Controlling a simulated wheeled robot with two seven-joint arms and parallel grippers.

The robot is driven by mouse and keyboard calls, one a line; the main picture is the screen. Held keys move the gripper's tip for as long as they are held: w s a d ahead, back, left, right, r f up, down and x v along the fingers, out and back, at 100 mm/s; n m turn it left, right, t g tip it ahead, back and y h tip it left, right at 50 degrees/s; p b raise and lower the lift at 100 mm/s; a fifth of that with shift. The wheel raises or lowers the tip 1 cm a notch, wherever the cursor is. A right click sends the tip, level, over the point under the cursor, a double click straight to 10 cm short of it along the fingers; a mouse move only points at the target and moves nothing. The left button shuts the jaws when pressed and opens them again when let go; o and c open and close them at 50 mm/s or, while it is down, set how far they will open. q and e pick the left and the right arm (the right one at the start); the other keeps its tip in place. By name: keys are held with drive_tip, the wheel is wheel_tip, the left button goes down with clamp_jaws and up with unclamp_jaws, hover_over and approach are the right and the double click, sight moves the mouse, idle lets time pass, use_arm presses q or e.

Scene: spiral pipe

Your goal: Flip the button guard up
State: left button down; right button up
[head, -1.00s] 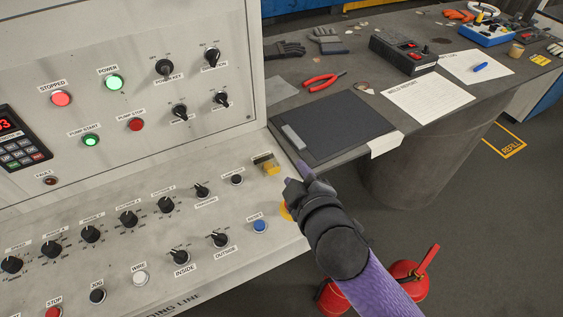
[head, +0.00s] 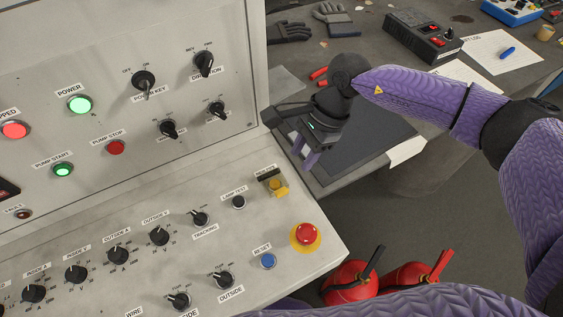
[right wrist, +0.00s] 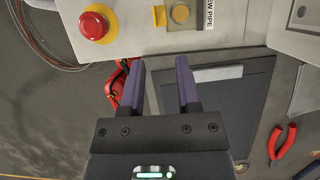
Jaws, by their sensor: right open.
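The button guard (head: 281,192) is a small cover with a yellow tab, near the right end of the sloped console. It sits at a yellow button (head: 275,183) with a dark label behind it. In the right wrist view the guard's yellow tab (right wrist: 159,16) and the round yellow button (right wrist: 180,13) show at the top edge. Whether the cover lies over the button is hard to tell. My right gripper (head: 307,158) is open and empty, pointing down, above and behind the guard and apart from it. Its purple fingers (right wrist: 160,75) show in the wrist view. My left gripper is not in view.
A red emergency button (head: 307,234) on a yellow base and a blue reset button (head: 268,261) are near the guard. The upright panel (head: 230,50) stands at left. A black clipboard (head: 350,160) lies on the side table. Red extinguishers (head: 350,283) stand below.

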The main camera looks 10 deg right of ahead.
sight(284, 191)
drive_tip(key=x, duration=0.2)
drive_tip(key=s+x, duration=0.1)
drive_tip(key=x, duration=0.1)
drive_tip(key=b+x, duration=0.1)
drive_tip(key=x, duration=0.4)
drive_tip(key=shift+w+a+f, duration=0.1)
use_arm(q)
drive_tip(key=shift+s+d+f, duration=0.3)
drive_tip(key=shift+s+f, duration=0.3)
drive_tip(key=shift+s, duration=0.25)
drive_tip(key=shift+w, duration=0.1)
use_arm(e)
drive_tip(key=shift+c, duration=0.3)
clamp_jaws()
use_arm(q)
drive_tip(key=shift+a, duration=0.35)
use_arm(e)
drive_tip(key=shift+a, duration=0.1)
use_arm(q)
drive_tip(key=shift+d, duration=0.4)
